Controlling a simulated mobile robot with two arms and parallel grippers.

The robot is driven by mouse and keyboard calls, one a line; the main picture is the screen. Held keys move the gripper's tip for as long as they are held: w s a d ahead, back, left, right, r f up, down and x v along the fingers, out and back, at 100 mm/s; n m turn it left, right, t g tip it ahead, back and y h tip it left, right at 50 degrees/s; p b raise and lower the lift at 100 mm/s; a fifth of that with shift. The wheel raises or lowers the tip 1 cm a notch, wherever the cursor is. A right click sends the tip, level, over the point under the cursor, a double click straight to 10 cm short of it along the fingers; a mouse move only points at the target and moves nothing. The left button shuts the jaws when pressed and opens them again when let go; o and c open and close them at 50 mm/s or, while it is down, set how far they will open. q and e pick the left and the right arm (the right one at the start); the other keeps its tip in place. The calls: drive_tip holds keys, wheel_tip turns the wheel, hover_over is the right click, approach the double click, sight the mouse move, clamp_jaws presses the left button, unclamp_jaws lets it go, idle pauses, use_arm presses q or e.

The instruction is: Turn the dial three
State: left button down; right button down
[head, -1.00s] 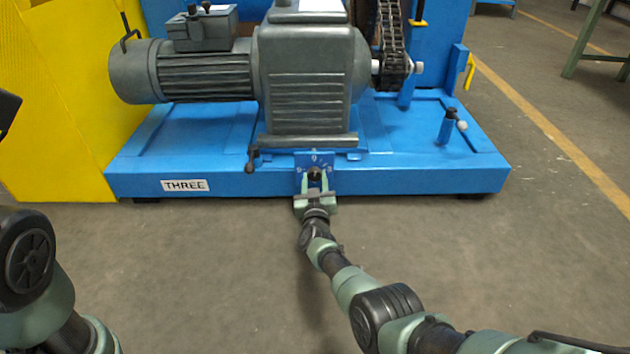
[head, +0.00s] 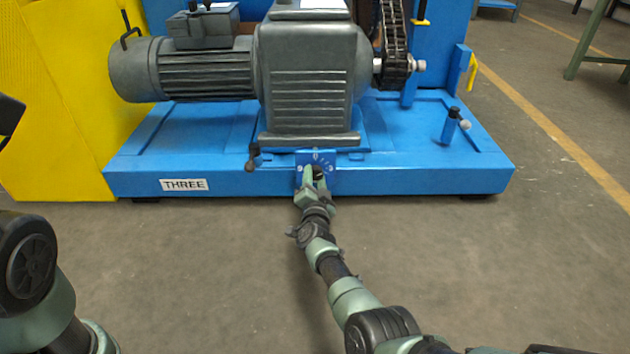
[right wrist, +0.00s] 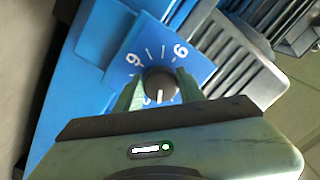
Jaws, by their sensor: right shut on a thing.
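The dial (right wrist: 161,83) is a dark round knob with a white pointer line, on a blue plate (right wrist: 196,62) with white tick marks and digits. The plate is on the front edge of the blue base labelled THREE (head: 184,185). My right gripper (head: 315,178) is at the dial, and its fingers stand on either side of the knob, shut on it. In the right wrist view the gripper (right wrist: 155,92) is rolled relative to the plate, and the pointer line points down toward the gripper body.
A grey motor and gearbox (head: 308,80) stand on the blue base (head: 420,180) above the dial. A small dark handle (head: 253,158) sticks out just left of the plate. A yellow panel (head: 50,100) stands at left. The floor in front is clear.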

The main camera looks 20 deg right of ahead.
drive_tip(key=m+b, duration=0.1)
drive_tip(key=m, duration=0.4)
drive_tip(key=shift+m, duration=0.4)
idle(0.3)
drive_tip(key=c, duration=0.9)
unclamp_jaws()
drive_tip(key=shift+r, duration=0.1)
drive_tip(key=shift+r, duration=0.1)
